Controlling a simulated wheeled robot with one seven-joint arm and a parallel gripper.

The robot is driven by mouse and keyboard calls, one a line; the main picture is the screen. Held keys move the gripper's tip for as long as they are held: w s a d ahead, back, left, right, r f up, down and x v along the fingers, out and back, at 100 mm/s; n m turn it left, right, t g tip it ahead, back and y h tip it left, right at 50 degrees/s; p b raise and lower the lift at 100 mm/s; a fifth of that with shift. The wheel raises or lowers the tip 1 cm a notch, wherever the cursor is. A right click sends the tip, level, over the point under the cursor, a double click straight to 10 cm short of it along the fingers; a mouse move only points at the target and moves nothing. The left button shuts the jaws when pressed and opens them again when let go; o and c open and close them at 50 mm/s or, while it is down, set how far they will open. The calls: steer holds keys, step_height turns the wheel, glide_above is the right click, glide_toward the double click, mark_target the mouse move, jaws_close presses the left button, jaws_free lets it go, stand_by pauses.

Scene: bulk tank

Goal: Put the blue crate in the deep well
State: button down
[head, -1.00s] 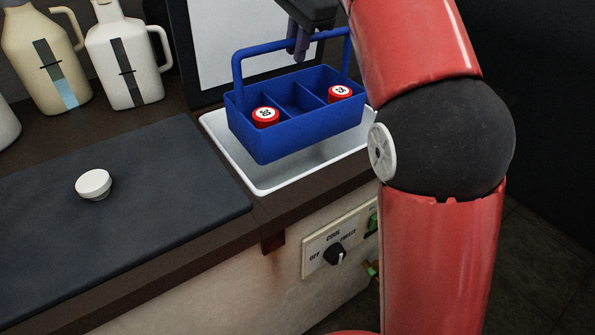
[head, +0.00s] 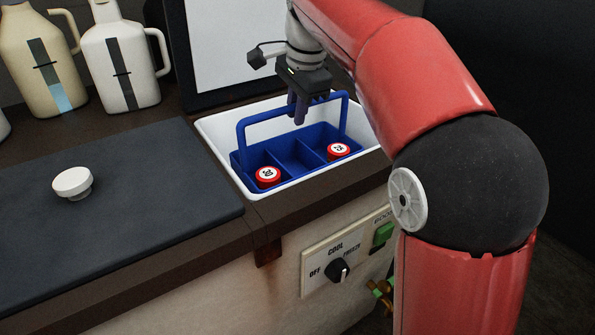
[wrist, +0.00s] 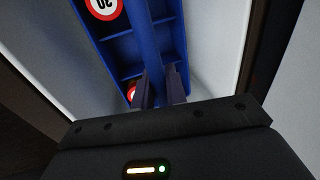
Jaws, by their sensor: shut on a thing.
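The blue crate (head: 297,152) has a tall handle and several compartments. It sits low inside the white-walled deep well (head: 214,130), with its front hidden by the well's near edge; whether it touches the bottom is hidden. Two red-capped items (head: 268,177) (head: 338,151) are in its end compartments. My gripper (head: 298,114) is above the crate, shut on the handle's top bar. In the wrist view the fingers (wrist: 160,88) straddle the blue handle bar (wrist: 147,40), with the crate below and pale well walls on both sides.
A dark lid (head: 110,200) with a white knob (head: 72,183) covers the counter left of the well. Two jugs (head: 128,65) (head: 42,60) stand behind it. A pale panel (head: 230,45) rises behind the well. A control panel with a dial (head: 338,270) is on the front.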

steer(key=b+x, duration=0.1)
steer(key=x, duration=0.3)
steer(key=s+d+x, duration=0.1)
steer(key=x, duration=0.2)
steer(key=s+b+x, duration=0.1)
steer(key=x, duration=0.3)
steer(key=shift+s+d+f+b, duration=0.15)
steer(key=shift+f+b, duration=0.15)
steer(key=shift+f, duration=0.45)
steer(key=c, duration=1.4)
jaws_free()
steer(key=p+v, duration=0.2)
steer(key=v, duration=1)
steer(key=shift+p, duration=0.3)
